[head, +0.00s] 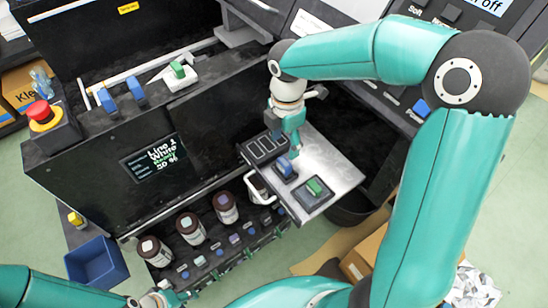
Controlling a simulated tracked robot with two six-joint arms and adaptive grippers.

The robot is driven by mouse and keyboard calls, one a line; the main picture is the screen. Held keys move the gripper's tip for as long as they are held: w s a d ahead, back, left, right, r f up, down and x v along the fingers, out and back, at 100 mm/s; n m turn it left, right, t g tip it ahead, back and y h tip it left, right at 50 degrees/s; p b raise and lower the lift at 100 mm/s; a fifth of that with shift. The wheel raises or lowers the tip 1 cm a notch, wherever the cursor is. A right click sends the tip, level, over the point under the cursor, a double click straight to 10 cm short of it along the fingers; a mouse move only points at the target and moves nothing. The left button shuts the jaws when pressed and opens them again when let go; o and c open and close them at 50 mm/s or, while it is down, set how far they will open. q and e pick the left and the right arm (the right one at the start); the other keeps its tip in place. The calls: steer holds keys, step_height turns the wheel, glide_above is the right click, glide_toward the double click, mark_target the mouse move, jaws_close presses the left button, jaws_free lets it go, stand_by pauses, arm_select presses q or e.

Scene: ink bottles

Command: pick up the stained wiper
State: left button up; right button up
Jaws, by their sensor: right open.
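A small blue-handled block (287,167), possibly the wiper, stands on a metal shelf (340,172) right of the black machine. I cannot see any stain on it. A green block (315,187) lies in a dark holder at the shelf's front. My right gripper (295,150) is open and points down just above the blue-handled block; its fingers partly hide the spot, and I cannot tell if they touch it. My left gripper (165,297) is low at the bottom edge, near the bottle row; its fingers are too small to judge.
Several brown ink bottles (190,228) stand in a row in front of the machine (75,180). A dark slotted box (262,148) sits at the shelf's back left. A blue bin (97,262) is at lower left. A red stop button (41,112) is at far left.

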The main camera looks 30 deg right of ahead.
mark_target(284, 162)
steer(key=shift+w, duration=0.2)
step_height(284, 162, down, 6)
steer(key=shift+w+d+r+b, duration=0.1)
steer(key=shift+w+b, duration=0.05)
steer(key=shift+b, duration=0.2)
steer(key=shift+d+f, duration=0.15)
steer(key=shift+f, duration=2.6)
steer(key=c, duration=0.9)
